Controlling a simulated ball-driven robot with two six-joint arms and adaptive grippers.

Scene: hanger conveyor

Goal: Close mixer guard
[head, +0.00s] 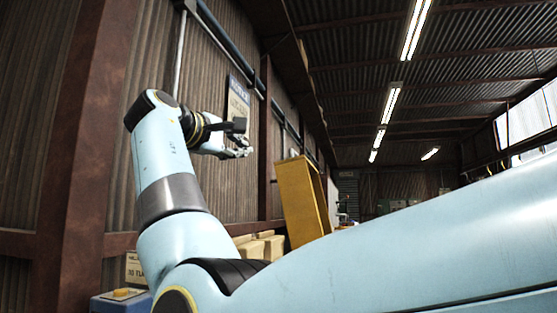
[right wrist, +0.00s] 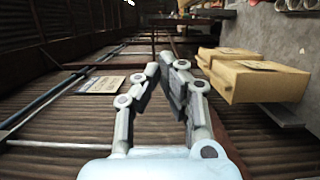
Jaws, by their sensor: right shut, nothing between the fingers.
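No mixer and no mixer guard can be made out in either view. My right gripper (head: 246,148) is raised in front of the corrugated wall in the head view. In the right wrist view its two fingers (right wrist: 163,68) come together at the tips with nothing between them. It touches nothing that I can see. My left gripper is not in view.
A yellow upright frame (head: 299,203) and cardboard boxes (head: 272,246) stand near the wall; boxes (right wrist: 258,80) also show in the right wrist view. A wall sign (head: 238,103) hangs behind my right gripper. A blue box (head: 107,304) is at the lower left.

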